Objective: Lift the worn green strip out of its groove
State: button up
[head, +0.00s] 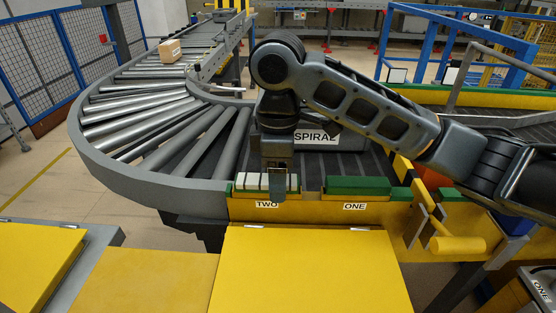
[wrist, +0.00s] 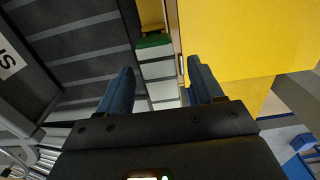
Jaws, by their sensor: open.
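A plain green strip (head: 358,185) lies in the groove labelled ONE, on the yellow rail. A strip of white blocks with dark gaps (head: 250,182) lies in the groove labelled TWO, with green showing at its ends. I cannot tell wear on either. My gripper (head: 277,190) points down at groove TWO and partly covers the white strip. In the wrist view my gripper (wrist: 160,66) is open, one finger on each side of the white strip (wrist: 158,70), with a green part (wrist: 153,41) farther up. Contact cannot be told.
A yellow lever (head: 456,244) sticks out of the rail at right. Yellow covers (head: 310,270) lie in front of the rail. Behind it is a dark belt, and a roller curve (head: 150,120) bends away at left with a carton (head: 170,50) on it.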

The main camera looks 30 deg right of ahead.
jog(key=shift+f, duration=0.6)
jog(key=shift+r, duration=0.1)
jog(key=c, duration=1.2)
